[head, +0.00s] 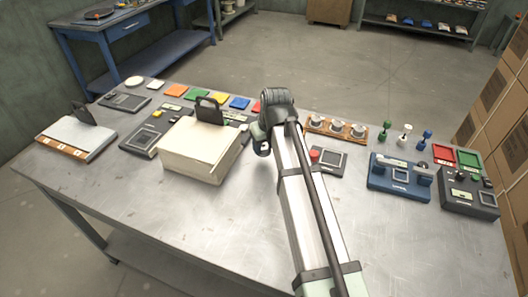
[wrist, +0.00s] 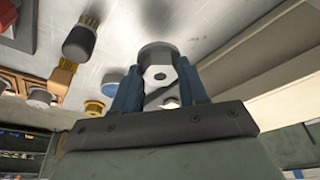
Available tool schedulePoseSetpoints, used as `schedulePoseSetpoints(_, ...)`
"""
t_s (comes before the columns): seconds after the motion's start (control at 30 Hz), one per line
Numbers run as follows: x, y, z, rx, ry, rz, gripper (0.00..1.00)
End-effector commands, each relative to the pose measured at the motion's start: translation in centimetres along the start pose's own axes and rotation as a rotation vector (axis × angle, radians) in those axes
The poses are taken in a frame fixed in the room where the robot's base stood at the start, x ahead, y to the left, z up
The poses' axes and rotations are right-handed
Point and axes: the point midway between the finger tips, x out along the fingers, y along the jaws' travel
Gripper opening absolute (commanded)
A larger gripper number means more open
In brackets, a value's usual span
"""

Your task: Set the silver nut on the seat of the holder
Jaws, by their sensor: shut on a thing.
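My gripper (wrist: 158,72) shows in the wrist view with its two blue fingers on either side of a silver nut (wrist: 158,53). It is shut on this nut, a hexagonal piece with a hole, held above the grey table top. A second small light piece shows lower between the fingers, partly hidden. In the head view my arm covers the fingers and the nut. A wooden holder (head: 311,124) with three round silver pieces stands just right of my wrist. It seems to show at the left of the wrist view (wrist: 14,82). I cannot tell which part is the seat.
A cream box (head: 197,155) with a black handle stands left of my arm. A small device with a red button (head: 315,155) is close on the right. Blue (head: 397,180) and dark (head: 467,197) devices stand farther right. The table's front is clear.

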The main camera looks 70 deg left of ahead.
Motion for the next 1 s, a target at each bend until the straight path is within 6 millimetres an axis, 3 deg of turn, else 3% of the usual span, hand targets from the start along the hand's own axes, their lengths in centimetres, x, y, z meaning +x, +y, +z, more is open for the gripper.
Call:
schedulePoseSetpoints(0.2,-3.3,0.1,-1.1,0.001,0.001,0.000,0.03)
schedulePoseSetpoints(0.47,-5.3,1.4,-1.2,0.018,-0.001,0.005,0.03)
schedulePoseSetpoints(0.67,-6.4,6.5,0.6,0.084,0.004,0.027,0.03)
schedulePoseSetpoints(1.0,-9.3,16.8,6.0,0.224,0.014,0.088,0.03)
